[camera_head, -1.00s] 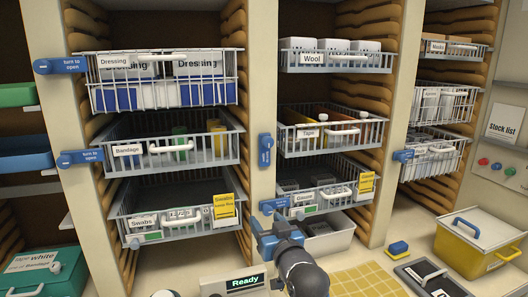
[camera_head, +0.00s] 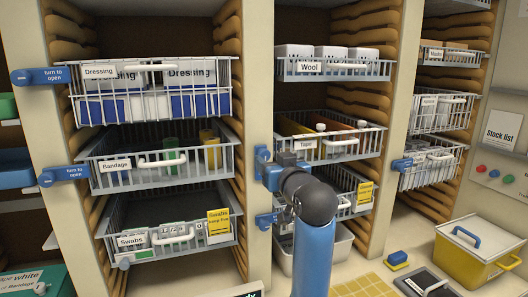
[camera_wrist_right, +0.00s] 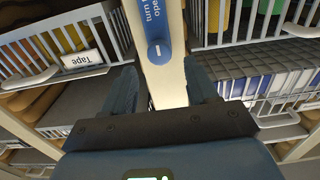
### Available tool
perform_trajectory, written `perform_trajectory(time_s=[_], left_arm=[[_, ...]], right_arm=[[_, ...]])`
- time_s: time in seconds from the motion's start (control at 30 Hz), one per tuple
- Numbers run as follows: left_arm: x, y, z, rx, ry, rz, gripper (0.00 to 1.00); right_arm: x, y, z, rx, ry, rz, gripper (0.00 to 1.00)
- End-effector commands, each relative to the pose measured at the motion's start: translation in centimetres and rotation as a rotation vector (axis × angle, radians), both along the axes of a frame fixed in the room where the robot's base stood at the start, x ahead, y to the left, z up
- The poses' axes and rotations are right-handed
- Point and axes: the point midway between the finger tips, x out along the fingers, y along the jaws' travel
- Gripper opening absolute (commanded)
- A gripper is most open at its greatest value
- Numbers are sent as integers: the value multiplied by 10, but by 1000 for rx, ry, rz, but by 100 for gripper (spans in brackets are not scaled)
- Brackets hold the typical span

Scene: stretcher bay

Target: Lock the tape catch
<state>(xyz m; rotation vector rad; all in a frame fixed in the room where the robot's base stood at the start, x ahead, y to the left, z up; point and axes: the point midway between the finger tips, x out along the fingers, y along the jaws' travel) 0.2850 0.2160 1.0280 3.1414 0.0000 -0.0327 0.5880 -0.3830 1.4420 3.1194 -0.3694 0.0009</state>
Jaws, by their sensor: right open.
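The tape catch (camera_head: 261,152) is a blue lever on the pale post left of the tape basket (camera_head: 330,146). It stood upright a second ago and is now mostly hidden by my right gripper (camera_head: 268,174) in the head view. In the right wrist view the catch (camera_wrist_right: 155,30) lies along the post, with its "turn to open" lettering and round pivot showing. My right gripper (camera_wrist_right: 161,92) is open, with one finger on each side of the catch's line. I cannot tell whether the fingers touch it. My left gripper is out of view.
Other blue catches lie sideways by the dressing basket (camera_head: 228,86), the bandage basket (camera_head: 110,176) and the lower middle basket. A yellow bin (camera_head: 470,255) and a blue-and-yellow block (camera_head: 397,259) stand on the counter at the lower right.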

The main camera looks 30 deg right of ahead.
Motion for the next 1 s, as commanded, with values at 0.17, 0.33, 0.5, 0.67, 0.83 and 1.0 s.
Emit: perform_trajectory(time_s=[0.17,0.33,0.5,0.67,0.83,1.0], left_arm=[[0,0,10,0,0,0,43],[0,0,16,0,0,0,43],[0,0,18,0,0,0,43],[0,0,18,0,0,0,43],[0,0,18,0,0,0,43],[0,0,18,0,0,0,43]], right_arm=[[29,-7,1,2,4,0,58],[49,-12,1,2,3,0,58],[60,-14,0,1,1,0,58],[63,-15,-1,0,0,0,58],[63,-15,-1,0,0,0,58],[63,-15,-1,0,0,0,35]])
